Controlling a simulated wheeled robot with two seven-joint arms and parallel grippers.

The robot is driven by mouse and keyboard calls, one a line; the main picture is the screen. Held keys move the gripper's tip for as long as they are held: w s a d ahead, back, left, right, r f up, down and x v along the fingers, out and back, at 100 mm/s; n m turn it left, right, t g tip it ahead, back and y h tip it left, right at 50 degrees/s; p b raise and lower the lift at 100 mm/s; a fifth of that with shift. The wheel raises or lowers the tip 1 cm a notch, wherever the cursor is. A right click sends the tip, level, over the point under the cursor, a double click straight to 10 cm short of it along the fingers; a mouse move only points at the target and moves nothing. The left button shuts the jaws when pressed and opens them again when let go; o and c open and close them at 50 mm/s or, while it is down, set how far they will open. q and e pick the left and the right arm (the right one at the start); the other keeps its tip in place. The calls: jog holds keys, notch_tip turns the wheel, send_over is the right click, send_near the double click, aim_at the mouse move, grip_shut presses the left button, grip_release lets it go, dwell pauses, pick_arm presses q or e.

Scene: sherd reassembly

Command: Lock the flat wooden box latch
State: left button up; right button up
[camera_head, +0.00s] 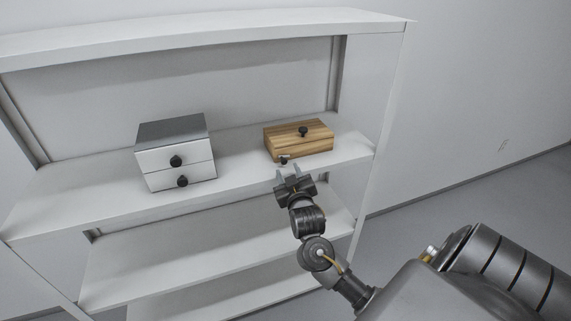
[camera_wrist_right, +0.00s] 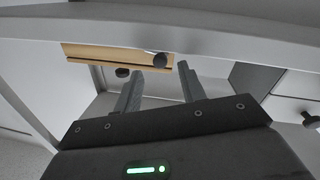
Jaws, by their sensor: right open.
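The flat wooden box (camera_head: 290,144) sits on the upper shelf, right of centre in the head view, with a round black knob (camera_head: 303,131) on its lid. A small dark latch knob (camera_head: 284,160) shows low on its front face. My right gripper (camera_head: 289,173) is open just in front of the latch, below it in the picture. In the right wrist view part of the box (camera_wrist_right: 110,55) shows beyond my open fingers (camera_wrist_right: 160,75). One dark knob (camera_wrist_right: 160,60) appears between the fingertips, another left of them. Contact cannot be told. My left gripper is not in view.
A white drawer unit with a grey top (camera_head: 171,131) and two black knobs stands left of the box. The white shelf (camera_head: 90,194) has free room between them. Lower shelves (camera_head: 200,255) are empty. The shelf's right side panel (camera_head: 378,100) is near the box.

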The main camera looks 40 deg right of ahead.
aim_at(285, 163)
jog(key=shift+x, duration=2.05)
jog(key=shift+c, duration=0.2)
grip_shut()
jog(key=shift+p, duration=0.3)
